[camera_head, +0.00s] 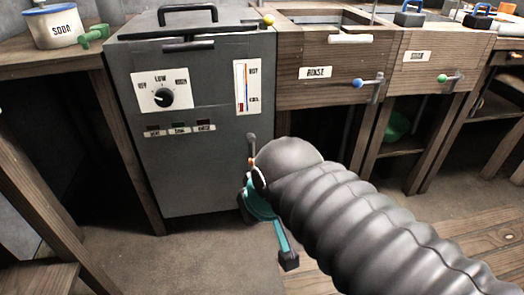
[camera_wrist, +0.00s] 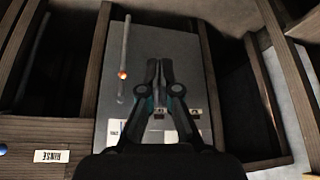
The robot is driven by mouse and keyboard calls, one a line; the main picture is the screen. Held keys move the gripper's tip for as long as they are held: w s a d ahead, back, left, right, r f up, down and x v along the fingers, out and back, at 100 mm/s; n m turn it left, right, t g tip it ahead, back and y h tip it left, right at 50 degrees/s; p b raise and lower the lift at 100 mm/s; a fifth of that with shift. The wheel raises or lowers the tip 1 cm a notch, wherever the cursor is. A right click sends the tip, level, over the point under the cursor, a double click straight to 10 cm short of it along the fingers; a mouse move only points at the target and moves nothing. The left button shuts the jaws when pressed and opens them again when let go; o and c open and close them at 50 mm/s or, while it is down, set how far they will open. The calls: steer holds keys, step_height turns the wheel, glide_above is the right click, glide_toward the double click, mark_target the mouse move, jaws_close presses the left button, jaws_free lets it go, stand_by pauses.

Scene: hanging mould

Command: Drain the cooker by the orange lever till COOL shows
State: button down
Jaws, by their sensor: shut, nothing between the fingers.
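The grey cooker (camera_head: 190,180) stands left of centre in the head view, with a dial and a HOT-to-COOL gauge (camera_head: 242,87) on its front. The gauge shows red toward its low end; its exact level is too small to read. The lever, a grey rod with an orange part (camera_head: 251,161), stands at the cooker's lower right, partly hidden by my arm. In the wrist view the lever's orange part (camera_wrist: 122,74) is left of my gripper (camera_wrist: 159,64). My gripper is shut and empty, its fingertips apart from the rod in that picture.
The wooden RINSE basin (camera_head: 338,88), with a blue-knobbed tap (camera_head: 357,83), adjoins the cooker on the right; another basin with a green knob (camera_head: 442,78) follows. A SODA tub (camera_head: 55,27) stands on the left bench. Bare floor lies before the cooker.

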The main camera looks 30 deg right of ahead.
steer(key=w+d+r+m+g+p, duration=0.1)
steer(key=w+d+r+m+p, duration=0.15)
steer(key=w+m, duration=0.35)
steer(key=w+d+r+m+g+p, duration=0.1)
steer(key=w+d+r+m, duration=0.25)
steer(key=w, duration=0.35)
steer(key=w+d+f+m+g+y+p, duration=0.1)
steer(key=w+d+f+m, duration=0.2)
steer(key=w+d+m, duration=0.3)
steer(key=w+d+f+m+g+y+p, duration=0.1)
steer(key=w+d+f+m, duration=0.2)
steer(key=w+d+m, duration=0.3)
steer(key=w+d, duration=0.1)
steer(key=d, duration=0.1)
steer(key=shift+w+d+m+p, duration=0.25)
steer(key=shift+d+m+p, duration=0.1)
steer(key=shift+d, duration=0.05)
steer(key=shift+f, duration=0.2)
